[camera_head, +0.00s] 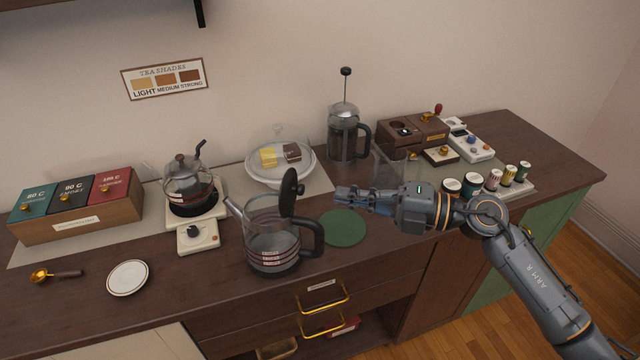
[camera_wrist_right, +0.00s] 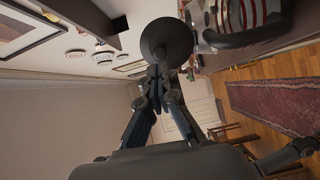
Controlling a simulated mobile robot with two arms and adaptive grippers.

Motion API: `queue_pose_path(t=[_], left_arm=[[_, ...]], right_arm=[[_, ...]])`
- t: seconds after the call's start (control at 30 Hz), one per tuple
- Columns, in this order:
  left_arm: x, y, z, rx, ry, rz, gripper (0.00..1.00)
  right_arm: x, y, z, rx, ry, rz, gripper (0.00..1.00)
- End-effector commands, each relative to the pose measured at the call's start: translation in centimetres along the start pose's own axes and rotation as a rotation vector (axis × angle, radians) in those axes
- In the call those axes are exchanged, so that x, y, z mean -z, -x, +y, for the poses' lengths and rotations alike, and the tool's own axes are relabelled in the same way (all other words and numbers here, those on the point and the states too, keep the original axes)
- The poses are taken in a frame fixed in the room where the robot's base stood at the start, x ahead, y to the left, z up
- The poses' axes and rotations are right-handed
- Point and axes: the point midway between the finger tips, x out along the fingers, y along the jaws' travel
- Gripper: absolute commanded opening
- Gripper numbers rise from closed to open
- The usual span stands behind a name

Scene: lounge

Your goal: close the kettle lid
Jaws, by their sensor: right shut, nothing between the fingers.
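The glass kettle (camera_head: 272,240) with a black base and handle stands on the wooden counter in the middle of the head view. Its round black lid (camera_head: 290,192) is open and stands about upright at the handle side. In the right wrist view the lid (camera_wrist_right: 167,42) is a dark disc just beyond the fingertips, and part of the kettle (camera_wrist_right: 238,16) shows at the top. My right gripper (camera_head: 340,193) is shut and empty, pointing left toward the lid. It looks apart from the lid in the head view. My left gripper is not in view.
A green round mat (camera_head: 343,228) lies right of the kettle. A glass-domed plate (camera_head: 281,160) and a French press (camera_head: 344,135) stand behind. A small teapot on a burner (camera_head: 187,185) is to the left. Jars (camera_head: 471,184) stand near my right arm.

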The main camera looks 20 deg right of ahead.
Motion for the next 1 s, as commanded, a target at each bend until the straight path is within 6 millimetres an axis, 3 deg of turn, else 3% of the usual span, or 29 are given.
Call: queue_pose_path(t=[0.1,0.33,0.8,1.0], left_arm=[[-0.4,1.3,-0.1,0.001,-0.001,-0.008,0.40],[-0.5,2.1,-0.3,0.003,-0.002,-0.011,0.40],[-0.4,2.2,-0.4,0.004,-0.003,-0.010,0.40],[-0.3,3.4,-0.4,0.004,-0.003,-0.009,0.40]], right_arm=[[0.0,-2.4,0.5,-0.004,-0.001,0.002,0.00],[0.0,-5.0,0.2,-0.002,-0.001,-0.001,0.00],[0.0,-5.5,0.0,0.001,0.000,0.000,0.00],[-0.3,-5.2,0.5,0.029,0.001,-0.001,0.00]])
